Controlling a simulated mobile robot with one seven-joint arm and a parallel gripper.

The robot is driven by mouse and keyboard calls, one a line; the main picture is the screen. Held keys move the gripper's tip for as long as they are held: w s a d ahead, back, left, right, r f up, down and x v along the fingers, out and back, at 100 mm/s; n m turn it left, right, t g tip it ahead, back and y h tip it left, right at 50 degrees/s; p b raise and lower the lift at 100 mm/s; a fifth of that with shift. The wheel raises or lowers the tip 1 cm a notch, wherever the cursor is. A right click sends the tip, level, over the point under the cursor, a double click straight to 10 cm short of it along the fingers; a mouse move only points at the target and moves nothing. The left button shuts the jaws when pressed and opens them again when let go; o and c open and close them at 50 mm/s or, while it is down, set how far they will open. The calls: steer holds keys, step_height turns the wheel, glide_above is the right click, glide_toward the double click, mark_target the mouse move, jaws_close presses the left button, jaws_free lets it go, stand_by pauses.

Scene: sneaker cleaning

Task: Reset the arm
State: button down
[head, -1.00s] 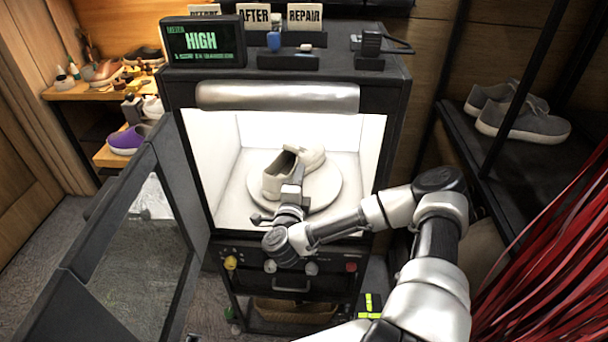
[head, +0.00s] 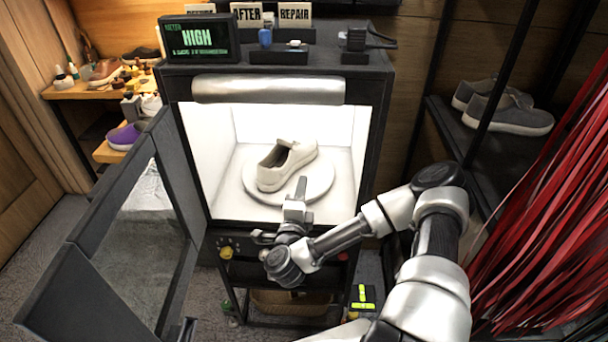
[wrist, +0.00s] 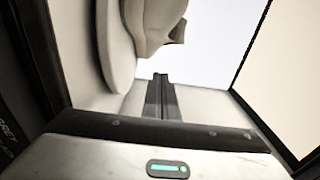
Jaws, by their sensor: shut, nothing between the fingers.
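My gripper (head: 300,188) is shut and empty at the front opening of the lit cabinet (head: 382,130). Its closed fingers point in toward the front edge of a round white turntable (head: 318,190). A cream sneaker (head: 287,165) sits on the turntable, apart from my fingers in the head view. In the wrist view the closed fingers (wrist: 162,85) show in the middle, with the sneaker (wrist: 155,25) and turntable (wrist: 115,50) above and to the left. My arm reaches in from the lower right.
The cabinet's glass door (head: 140,240) stands open at left. A display (head: 200,38) reading HIGH sits on top. A purple shoe (head: 128,135) is on the left shelf.

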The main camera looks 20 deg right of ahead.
steer(key=shift+v, duration=1.35)
steer(key=w+a+r+n+g+y, duration=0.2)
steer(key=a+n+y, duration=0.4)
steer(key=n, duration=0.3)
steer(key=w+a+r+n+g+y, duration=0.1)
steer(key=w+a+n+g+y, duration=0.1)
steer(key=a+n+y, duration=0.55)
steer(key=s+d+r+n+g+h, duration=0.35)
steer(key=s+r, duration=0.75)
steer(key=s, duration=0.4)
steer(key=s+d+r+n+g+h, duration=0.2)
steer(key=s+d+r+n+g, duration=0.15)
steer(key=s+r, duration=0.95)
step_height(320, 180, up, 12)
steer(key=s+p, duration=0.2)
steer(key=p, duration=1.1)
steer(key=shift+d, duration=0.2)
